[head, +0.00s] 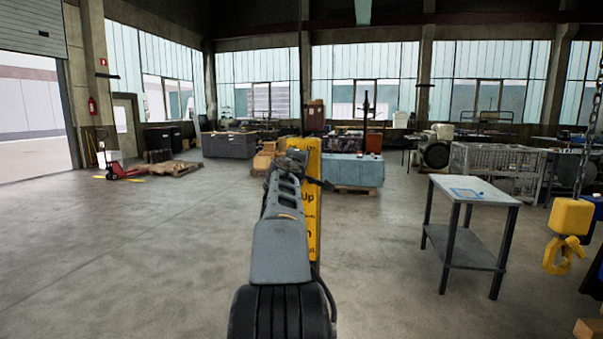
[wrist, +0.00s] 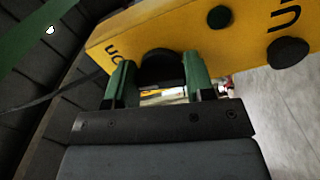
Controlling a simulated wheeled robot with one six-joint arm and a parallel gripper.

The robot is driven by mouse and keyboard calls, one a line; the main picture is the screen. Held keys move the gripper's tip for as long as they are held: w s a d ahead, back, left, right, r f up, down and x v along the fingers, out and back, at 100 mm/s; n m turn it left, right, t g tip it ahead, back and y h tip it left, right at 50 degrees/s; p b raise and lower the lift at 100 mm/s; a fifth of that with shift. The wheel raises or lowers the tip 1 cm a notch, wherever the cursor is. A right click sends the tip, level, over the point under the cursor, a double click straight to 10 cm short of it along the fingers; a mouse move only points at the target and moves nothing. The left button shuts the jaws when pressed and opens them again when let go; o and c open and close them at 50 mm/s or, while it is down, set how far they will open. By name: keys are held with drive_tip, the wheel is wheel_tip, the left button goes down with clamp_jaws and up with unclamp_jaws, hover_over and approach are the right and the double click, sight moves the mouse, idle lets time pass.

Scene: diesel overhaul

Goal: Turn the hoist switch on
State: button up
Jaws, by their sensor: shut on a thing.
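The yellow hoist pendant (head: 313,185) hangs upright straight ahead in the head view, partly hidden behind my arm; part of the word "Up" shows on it. In the wrist view the pendant (wrist: 130,38) crosses the top, with lettering, a green round button (wrist: 218,17) and a dark round button (wrist: 288,52). A black round knob (wrist: 162,66), the switch, sits beside lettering that looks like "On". My gripper (wrist: 160,78) has its two green fingers on either side of this knob, shut on it. The knob's exact turn angle cannot be told.
A grey metal table (head: 470,190) stands to the right. A yellow hoist hook (head: 570,225) hangs from a chain at the far right. The floor at left is clear up to a pallet (head: 175,167) and a red pallet jack (head: 120,171).

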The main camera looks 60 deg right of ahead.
drive_tip(key=m+b, duration=0.2)
drive_tip(key=m, duration=0.1)
drive_tip(key=shift+f+m, duration=0.3)
drive_tip(key=shift+w+m+b, duration=0.1)
drive_tip(key=shift+m+b, duration=0.95)
drive_tip(key=shift+m, duration=0.15)
drive_tip(key=shift+r, duration=0.1)
drive_tip(key=shift+m, duration=0.3)
drive_tip(key=o, duration=0.9)
drive_tip(key=b+v, duration=0.5)
drive_tip(key=v, duration=0.9)
drive_tip(key=shift+w+d, duration=0.1)
